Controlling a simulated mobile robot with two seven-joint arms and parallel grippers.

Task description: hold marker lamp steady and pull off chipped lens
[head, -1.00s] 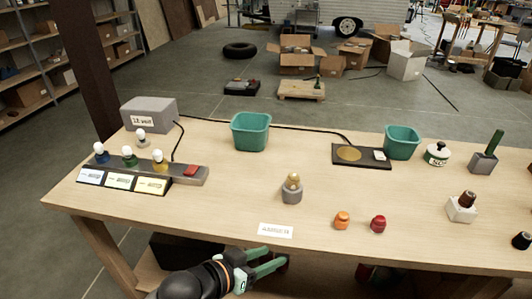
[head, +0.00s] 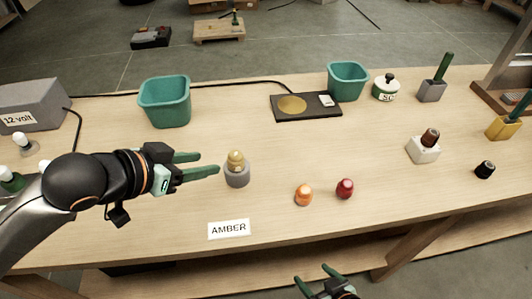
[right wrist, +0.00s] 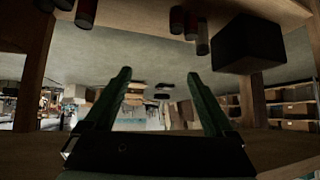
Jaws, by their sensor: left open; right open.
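The marker lamp stands upright on the table, with a round grey base (head: 237,179) and a tan-gold lens (head: 236,160) on top. Any chip in the lens is too small to make out. My left gripper (head: 217,164) is open just left of the lamp, its green fingers pointing right at it; I cannot tell whether they touch. My right gripper (head: 314,274) is open and empty beyond the table's front edge. Its two fingers also show apart in the right wrist view (right wrist: 160,85).
An orange lens (head: 304,196) and a red lens (head: 345,189) sit right of the lamp. A card reading AMBER (head: 229,229) lies in front. Teal bins (head: 165,103) (head: 347,82) and a black tray (head: 306,107) stand behind. A white block (head: 423,150) stands further right.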

